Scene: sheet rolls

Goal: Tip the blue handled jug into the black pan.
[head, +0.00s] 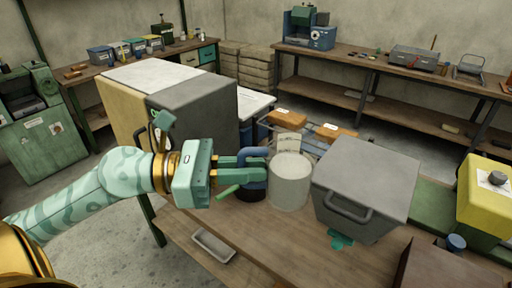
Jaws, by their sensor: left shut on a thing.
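My left gripper (232,170) comes in from the left over the wooden table and is shut on the blue handled jug (255,179). The fingers hide part of the jug, and I cannot tell its tilt clearly. A dark round thing (250,195) shows just under the jug and could be the black pan; most of it is hidden. A green bar like a handle (229,191) sticks out to the left, below the fingers. I cannot tell whether jug and dark thing touch. My right gripper is not in view.
A pale cylinder (291,181) stands right beside the jug. A grey handled box (363,187) is to its right, and a yellow box (486,194) is farther right. A small grey tray (213,245) lies at the front left. The table's front middle (290,245) is clear.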

